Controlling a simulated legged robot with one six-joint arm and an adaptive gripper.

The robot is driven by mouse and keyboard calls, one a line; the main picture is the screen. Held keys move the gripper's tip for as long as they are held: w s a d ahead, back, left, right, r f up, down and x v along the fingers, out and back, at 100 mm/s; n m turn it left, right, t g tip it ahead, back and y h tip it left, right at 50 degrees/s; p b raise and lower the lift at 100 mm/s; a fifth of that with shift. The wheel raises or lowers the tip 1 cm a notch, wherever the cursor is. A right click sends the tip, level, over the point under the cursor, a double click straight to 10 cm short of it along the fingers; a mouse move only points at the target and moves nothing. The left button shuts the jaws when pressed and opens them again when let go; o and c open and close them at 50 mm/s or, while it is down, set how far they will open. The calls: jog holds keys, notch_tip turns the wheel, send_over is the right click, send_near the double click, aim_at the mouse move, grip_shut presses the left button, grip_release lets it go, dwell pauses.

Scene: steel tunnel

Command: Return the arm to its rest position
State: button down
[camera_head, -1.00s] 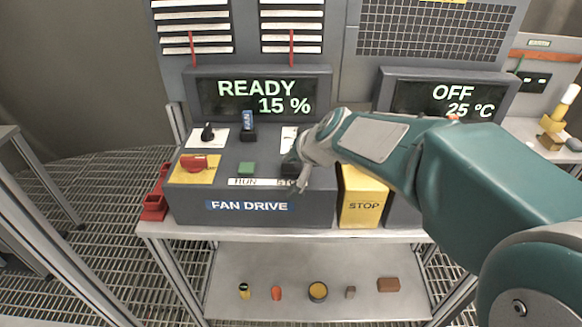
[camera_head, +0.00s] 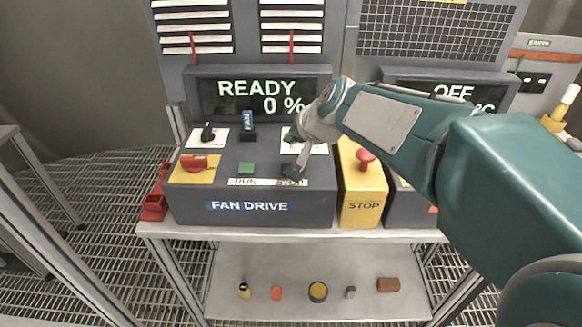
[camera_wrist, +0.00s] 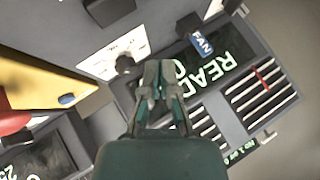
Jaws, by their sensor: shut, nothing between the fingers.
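My gripper (camera_head: 297,162) is shut and empty, above the right part of the grey fan drive panel (camera_head: 253,207). In the wrist view its closed fingers (camera_wrist: 160,75) point over the panel, with the display beyond them. My teal arm stays stretched in from the right. The fan display (camera_head: 262,98) reads READY and 0 %. The gripper partly covers the black button by the STOP label and the white plate behind it. I cannot tell if the fingertips touch anything.
A yellow box (camera_head: 362,190) with a red mushroom button (camera_head: 366,158) stands right of the panel, under my forearm. A second display (camera_head: 448,94) reads OFF, partly hidden by my arm. Several small items lie on the lower shelf (camera_head: 240,265). A steel frame stands at left.

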dwell(0.3)
jog(key=s+d+f+h, duration=0.1)
jog(key=s+d, duration=0.3)
jog(key=s, duration=0.4)
jog(key=s+d+f+n+g+h, duration=0.1)
jog(key=s+d+f+h, duration=0.1)
jog(key=s+d, duration=0.3)
jog(key=s+d+f+n+g+h, duration=0.1)
jog(key=s+d, duration=0.4)
jog(key=s, duration=0.7)
jog(key=shift+d+f+h, duration=0.2)
jog(key=shift+f+h, duration=0.4)
